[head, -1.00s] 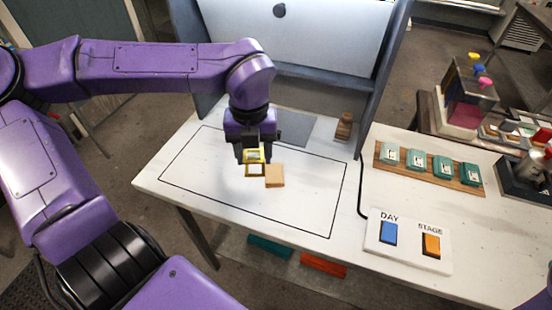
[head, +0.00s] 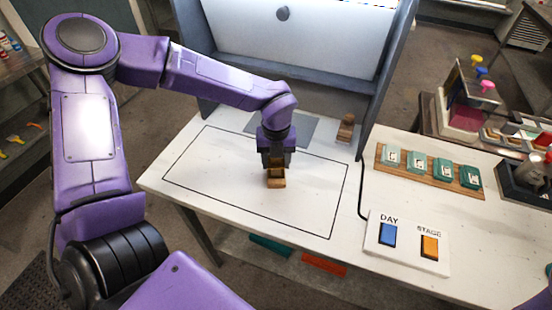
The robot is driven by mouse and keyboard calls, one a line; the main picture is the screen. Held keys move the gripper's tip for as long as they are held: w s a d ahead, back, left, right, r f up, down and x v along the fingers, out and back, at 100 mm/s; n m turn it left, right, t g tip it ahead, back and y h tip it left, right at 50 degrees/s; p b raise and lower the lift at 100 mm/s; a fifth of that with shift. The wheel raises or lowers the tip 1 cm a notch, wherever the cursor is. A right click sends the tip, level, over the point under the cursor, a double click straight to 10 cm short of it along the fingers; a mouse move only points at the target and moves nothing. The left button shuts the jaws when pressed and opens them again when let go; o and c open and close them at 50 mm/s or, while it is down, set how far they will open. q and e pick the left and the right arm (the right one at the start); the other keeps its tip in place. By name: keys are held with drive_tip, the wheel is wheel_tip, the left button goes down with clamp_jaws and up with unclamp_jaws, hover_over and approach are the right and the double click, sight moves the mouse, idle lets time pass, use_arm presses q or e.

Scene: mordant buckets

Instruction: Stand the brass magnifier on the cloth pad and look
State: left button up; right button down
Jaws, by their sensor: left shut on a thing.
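The brass magnifier (head: 274,173) is a small golden-brown frame at the fingertips of my left gripper (head: 276,166), which is shut on it. The tan cloth pad (head: 277,184) lies on the white table directly under it and is mostly covered by the magnifier and its shade. I cannot tell whether the magnifier touches the pad. My right gripper is out of view.
A black outline marks the white table (head: 230,195), which is clear around the pad. A grey sheet (head: 300,130) and a small wooden object (head: 345,128) are behind. At right are a wooden rack (head: 430,172) of teal pieces and a DAY/STAGE switch panel (head: 407,243).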

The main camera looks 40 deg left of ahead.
sight(276, 160)
use_arm(q)
drive_tip(key=shift+f, duration=0.25)
drive_tip(key=o, duration=1)
drive_tip(key=shift+r, duration=0.1)
drive_tip(key=shift+o, duration=0.2)
drive_tip(key=shift+r, duration=0.65)
wheel_tip(276, 160, up, 11)
drive_tip(key=b, duration=0.1)
